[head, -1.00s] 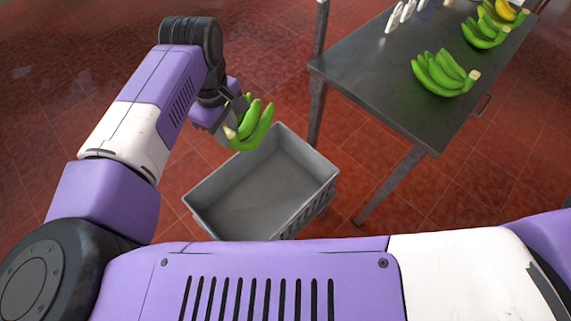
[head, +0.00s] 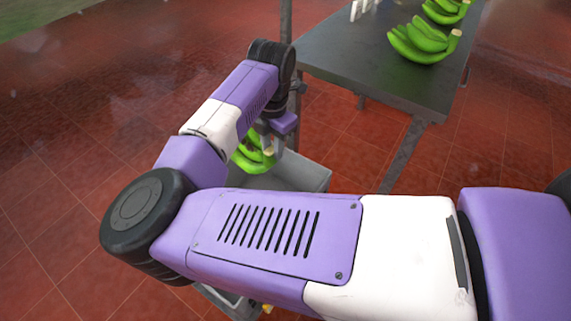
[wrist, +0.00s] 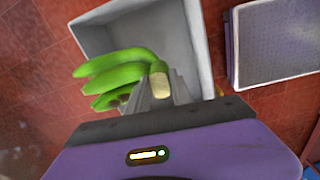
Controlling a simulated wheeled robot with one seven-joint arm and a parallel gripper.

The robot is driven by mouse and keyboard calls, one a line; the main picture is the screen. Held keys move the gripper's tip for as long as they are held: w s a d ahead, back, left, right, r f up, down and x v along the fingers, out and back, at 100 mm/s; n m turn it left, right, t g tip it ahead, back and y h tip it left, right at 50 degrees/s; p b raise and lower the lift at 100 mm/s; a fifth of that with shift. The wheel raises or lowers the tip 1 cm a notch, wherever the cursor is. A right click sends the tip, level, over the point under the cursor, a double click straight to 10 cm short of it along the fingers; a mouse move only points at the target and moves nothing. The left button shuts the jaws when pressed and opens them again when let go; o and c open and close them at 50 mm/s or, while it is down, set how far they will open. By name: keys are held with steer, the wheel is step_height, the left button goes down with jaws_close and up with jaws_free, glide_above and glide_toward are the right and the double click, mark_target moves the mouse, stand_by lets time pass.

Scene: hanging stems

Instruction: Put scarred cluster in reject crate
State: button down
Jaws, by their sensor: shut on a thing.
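A green banana cluster (head: 254,160) hangs in my gripper (head: 271,140), with a dark patch near its upper part. In the wrist view the cluster (wrist: 115,70) shows curved green fingers and a pale cut stem end. My gripper (wrist: 158,92) is shut on it near the stem. A grey crate (head: 314,177) is below, largely hidden by my arm in the head view. In the wrist view the cluster overlaps the left part of the open crate (wrist: 199,35). I cannot tell its exact height above the crate floor. No label shows on the crate.
A dark metal table (head: 350,65) stands at the back right, bearing green banana clusters (head: 425,42). Red tiled floor is open at the left.

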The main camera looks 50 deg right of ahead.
steer(key=d+f+n+b, duration=0.1)
steer(key=f+b, duration=0.9)
steer(key=f, duration=0.4)
steer(key=s+d+f+n+b, duration=0.1)
steer(key=d+f+b, duration=0.1)
steer(key=f+b, duration=0.7)
step_height(320, 180, down, 6)
steer(key=shift+s+d+r+n+b, duration=0.2)
steer(key=shift+s+d+n+b, duration=0.1)
steer(key=shift+n+b, duration=0.1)
stand_by(0.3)
steer(key=shift+f, duration=0.45)
stand_by(0.6)
steer(key=c, duration=1.1)
jaws_free()
steer(key=shift+o, duration=0.2)
steer(key=shift+s+a+f, duration=0.1)
step_height(320, 180, up, 25)
steer(key=p, duration=1.4)
steer(key=shift+s, duration=0.15)
